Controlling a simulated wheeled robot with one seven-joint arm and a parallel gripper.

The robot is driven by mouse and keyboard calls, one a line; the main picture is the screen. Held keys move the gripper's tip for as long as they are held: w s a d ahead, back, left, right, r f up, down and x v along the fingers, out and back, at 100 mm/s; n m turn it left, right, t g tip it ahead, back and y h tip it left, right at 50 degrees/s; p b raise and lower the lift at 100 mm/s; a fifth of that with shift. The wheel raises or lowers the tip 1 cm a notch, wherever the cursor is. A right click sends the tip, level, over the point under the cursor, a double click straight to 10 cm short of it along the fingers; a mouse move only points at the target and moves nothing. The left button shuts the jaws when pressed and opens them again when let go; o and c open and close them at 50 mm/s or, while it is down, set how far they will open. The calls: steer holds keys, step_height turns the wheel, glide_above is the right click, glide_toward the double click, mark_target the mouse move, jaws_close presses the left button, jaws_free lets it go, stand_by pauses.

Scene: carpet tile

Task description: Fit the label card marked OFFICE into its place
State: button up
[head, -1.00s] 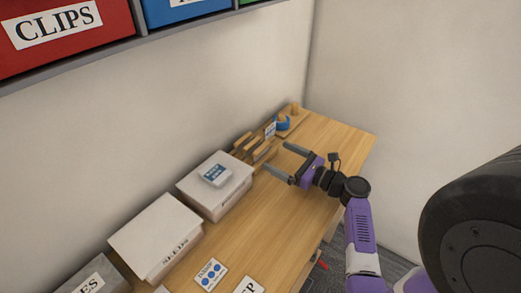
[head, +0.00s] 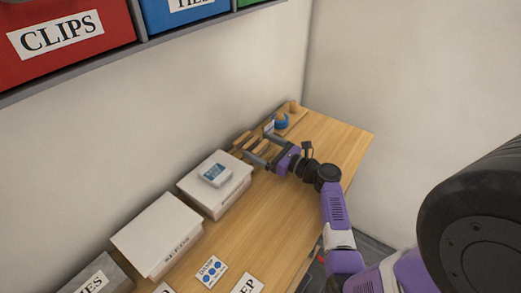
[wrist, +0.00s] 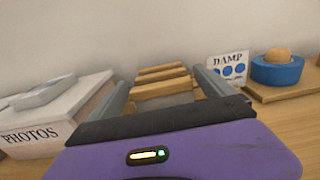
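I cannot read the word OFFICE on any card in view. My gripper (head: 259,147) is open, its fingers pointing at the slatted wooden rack (head: 241,142) by the back wall. In the wrist view, my gripper (wrist: 163,80) has a finger on either side of the rack's light wooden slats (wrist: 162,72). I see nothing held between the fingers.
A white PHOTOS box (head: 222,197) with a blue-and-white item (head: 214,175) on its lid stands left of my gripper. More boxes (head: 158,235) follow toward the front. A blue ring (wrist: 277,70) sits on a wooden base. A card ending in EP (head: 246,285) lies in front.

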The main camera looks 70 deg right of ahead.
steer(key=c, duration=1.2)
steer(key=shift+r, duration=0.15)
